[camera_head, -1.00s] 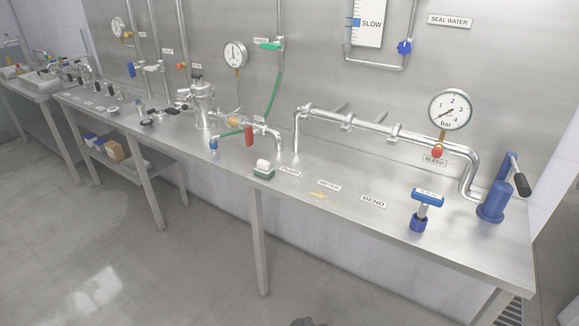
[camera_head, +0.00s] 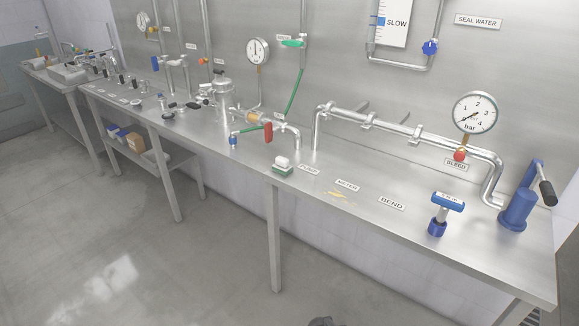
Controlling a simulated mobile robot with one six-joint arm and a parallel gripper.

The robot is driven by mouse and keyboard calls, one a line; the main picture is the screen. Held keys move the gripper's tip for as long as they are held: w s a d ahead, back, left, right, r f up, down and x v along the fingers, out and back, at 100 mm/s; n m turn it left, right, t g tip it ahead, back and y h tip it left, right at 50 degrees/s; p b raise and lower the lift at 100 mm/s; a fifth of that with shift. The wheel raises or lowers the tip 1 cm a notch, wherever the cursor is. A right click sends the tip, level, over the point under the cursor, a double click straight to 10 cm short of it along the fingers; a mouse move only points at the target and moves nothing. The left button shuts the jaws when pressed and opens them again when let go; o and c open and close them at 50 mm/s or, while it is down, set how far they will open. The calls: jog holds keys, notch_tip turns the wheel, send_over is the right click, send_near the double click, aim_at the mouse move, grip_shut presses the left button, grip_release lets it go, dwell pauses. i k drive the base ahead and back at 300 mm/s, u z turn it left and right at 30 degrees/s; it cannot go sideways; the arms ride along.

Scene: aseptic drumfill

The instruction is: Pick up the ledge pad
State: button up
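My gripper cannot be made out in this view. Only a small dark shape shows at the bottom edge, too cut off to identify.
A red-handled valve (camera_head: 268,132) and bent pipe stand behind the pad. A blue T-handled tool (camera_head: 443,212) and a blue lever fitting (camera_head: 518,208) stand to the right. A yellowish smear (camera_head: 337,194) lies near the METER label. The floor in front is clear.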

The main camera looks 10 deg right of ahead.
aim_at(281, 165)
jog(key=k, duration=0.65)
jog(key=u, duration=0.35)
jog(key=i, duration=0.95)
jog(key=u, duration=0.8)
jog(key=i, duration=0.6)
jog(key=u, duration=0.3)
